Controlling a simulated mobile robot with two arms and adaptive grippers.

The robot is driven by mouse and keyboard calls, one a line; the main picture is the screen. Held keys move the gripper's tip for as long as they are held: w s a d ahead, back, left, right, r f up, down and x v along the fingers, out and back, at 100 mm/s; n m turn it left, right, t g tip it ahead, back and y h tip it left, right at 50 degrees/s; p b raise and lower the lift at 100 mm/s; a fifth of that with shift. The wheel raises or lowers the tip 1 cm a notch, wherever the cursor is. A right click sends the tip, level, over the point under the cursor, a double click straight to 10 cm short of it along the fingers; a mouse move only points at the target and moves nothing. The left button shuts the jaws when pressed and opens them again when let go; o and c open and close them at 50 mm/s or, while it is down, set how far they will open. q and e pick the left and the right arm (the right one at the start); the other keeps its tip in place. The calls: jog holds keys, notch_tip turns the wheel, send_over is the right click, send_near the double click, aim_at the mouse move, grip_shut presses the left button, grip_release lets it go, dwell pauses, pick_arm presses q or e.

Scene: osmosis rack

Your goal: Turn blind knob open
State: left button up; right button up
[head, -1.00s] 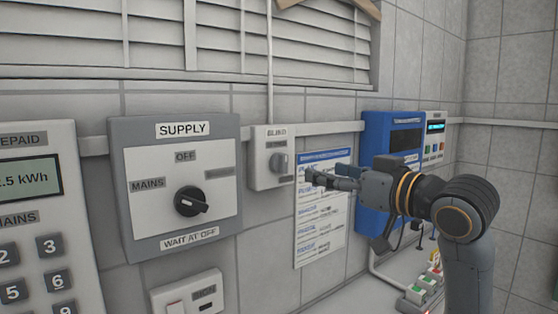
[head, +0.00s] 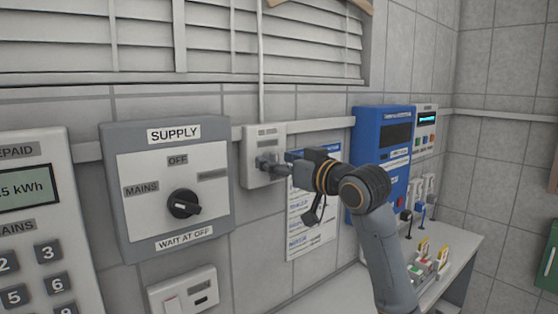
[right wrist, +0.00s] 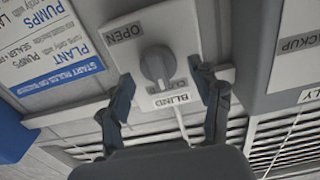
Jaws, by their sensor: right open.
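The blind switch box (head: 265,132) is a small pale box on the tiled wall below the blind. Its grey round knob (right wrist: 157,67) shows in the right wrist view, upside down, between an OPEN label (right wrist: 125,33) and a CLOSE label that is partly hidden. My right gripper (head: 268,163) is at the front of the box and covers most of the knob in the head view. In the right wrist view the right gripper (right wrist: 165,88) is open, with one finger on each side of the knob, apart from it. My left gripper is not in view.
The supply panel (head: 215,215) with its black selector knob is left of the box. A printed notice (head: 305,235) hangs on the wall to the right, then a blue unit (head: 366,125). A bench (head: 455,250) stands below. The blind (head: 300,45) is above.

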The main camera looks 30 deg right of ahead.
jog(key=c, duration=1.1)
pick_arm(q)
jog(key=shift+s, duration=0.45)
pick_arm(e)
jog(key=shift+c, duration=0.2)
